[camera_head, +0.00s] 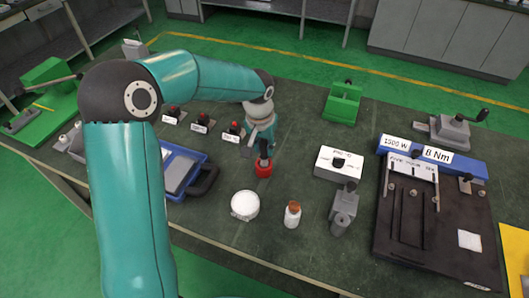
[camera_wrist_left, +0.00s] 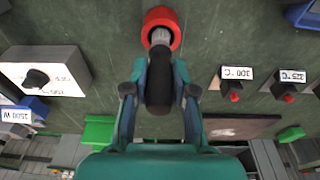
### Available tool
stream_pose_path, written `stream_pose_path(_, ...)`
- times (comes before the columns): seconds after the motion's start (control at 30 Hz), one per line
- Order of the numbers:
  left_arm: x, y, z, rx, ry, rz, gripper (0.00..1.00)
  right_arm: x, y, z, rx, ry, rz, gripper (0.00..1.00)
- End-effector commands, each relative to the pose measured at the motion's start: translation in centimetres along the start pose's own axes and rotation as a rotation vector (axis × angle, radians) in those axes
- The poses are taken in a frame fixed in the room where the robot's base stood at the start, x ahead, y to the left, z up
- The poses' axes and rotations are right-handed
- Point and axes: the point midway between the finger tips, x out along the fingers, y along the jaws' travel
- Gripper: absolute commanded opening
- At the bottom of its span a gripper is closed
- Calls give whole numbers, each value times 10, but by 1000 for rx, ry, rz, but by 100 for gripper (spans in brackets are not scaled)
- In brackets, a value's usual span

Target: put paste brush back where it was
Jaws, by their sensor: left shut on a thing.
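My left gripper (camera_head: 264,142) is shut on the paste brush and points down over the table. The brush's dark handle (camera_wrist_left: 159,88) sits between the fingers in the left wrist view. Its lighter lower part (camera_wrist_left: 160,37) meets a red ring-shaped holder (camera_wrist_left: 161,20). In the head view the red holder (camera_head: 263,169) stands on the table just below the gripper. The brush tip is hidden inside or behind the red rim, so I cannot tell how deep it is. My right gripper is not in view.
A white round container (camera_head: 244,204) and a brown-capped bottle (camera_head: 292,215) stand in front. A white box with a knob (camera_head: 338,163) and a grey device (camera_head: 343,208) are right. A blue case (camera_head: 183,170) and temperature-labelled red-topped posts (camera_head: 202,121) are left. A green holder (camera_head: 342,105) stands behind.

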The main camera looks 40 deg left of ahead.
Motion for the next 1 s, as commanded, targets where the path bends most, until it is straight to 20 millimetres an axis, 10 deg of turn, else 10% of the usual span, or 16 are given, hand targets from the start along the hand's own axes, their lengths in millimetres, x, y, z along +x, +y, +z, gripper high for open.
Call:
stream_pose_path(0.57, 32, -1, 5, 0, -1, 0, 0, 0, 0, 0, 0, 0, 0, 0)
stream_pose_path(0.6, 32, -1, 5, 0, -1, 0, 29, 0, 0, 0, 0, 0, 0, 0)
stream_pose_path(0.73, 31, -1, 5, 0, -2, 0, 51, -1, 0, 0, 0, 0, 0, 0)
stream_pose_path(1.0, 31, -1, 5, -1, -2, 0, 51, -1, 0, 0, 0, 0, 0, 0)
